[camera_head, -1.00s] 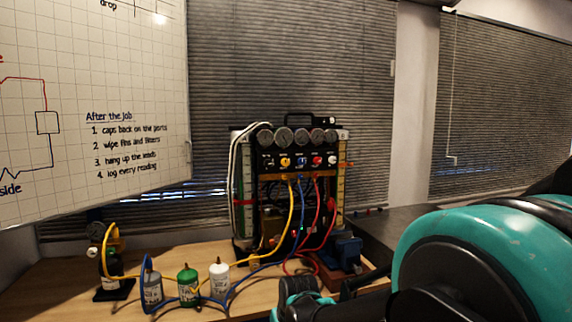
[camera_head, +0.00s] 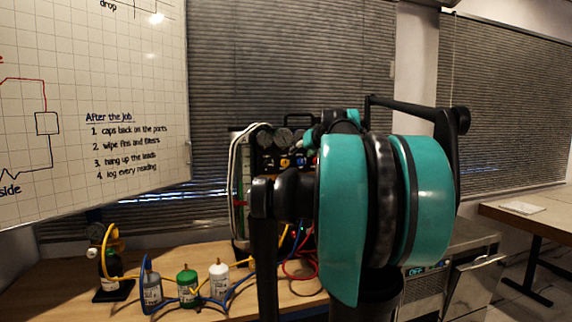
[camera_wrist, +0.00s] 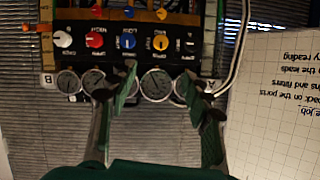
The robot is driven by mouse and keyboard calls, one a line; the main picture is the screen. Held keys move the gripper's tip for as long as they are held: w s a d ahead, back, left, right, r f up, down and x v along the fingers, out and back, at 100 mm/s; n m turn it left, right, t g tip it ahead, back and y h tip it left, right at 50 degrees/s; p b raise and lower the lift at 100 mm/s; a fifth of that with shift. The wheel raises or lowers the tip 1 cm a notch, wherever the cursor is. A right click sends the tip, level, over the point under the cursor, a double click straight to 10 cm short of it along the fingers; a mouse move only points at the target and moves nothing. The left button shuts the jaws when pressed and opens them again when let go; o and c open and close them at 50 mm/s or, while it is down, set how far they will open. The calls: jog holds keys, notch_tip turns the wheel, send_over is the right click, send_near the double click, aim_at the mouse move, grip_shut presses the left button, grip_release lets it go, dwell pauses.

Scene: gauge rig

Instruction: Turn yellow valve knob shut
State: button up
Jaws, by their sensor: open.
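The yellow valve knob (camera_wrist: 160,42) shows in the wrist view, which is upside down, on the dark panel of the gauge rig (camera_wrist: 110,57). It has a pale pointer mark. In the head view the yellow knob (camera_head: 284,162) is small, close to the left of my arm. My gripper (camera_wrist: 160,82) is open and empty, its two green-tipped fingers spread in front of the gauge row. In the wrist picture, the knob is just above the gap between the fingertips. I see no contact with the knob. My arm hides the right part of the rig in the head view.
Blue (camera_wrist: 128,42), red (camera_wrist: 95,40) and white (camera_wrist: 62,39) knobs share the panel row. Pressure gauges (camera_wrist: 157,85) lie near the fingers. Bottles (camera_head: 188,287) and hoses stand on the bench (camera_head: 60,290). A whiteboard (camera_head: 90,90) hangs at left.

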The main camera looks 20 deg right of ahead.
aim_at(285, 163)
jog(key=x, duration=1.7)
jog(key=shift+f, duration=0.15)
jog(key=shift+c, duration=0.3)
grip_shut()
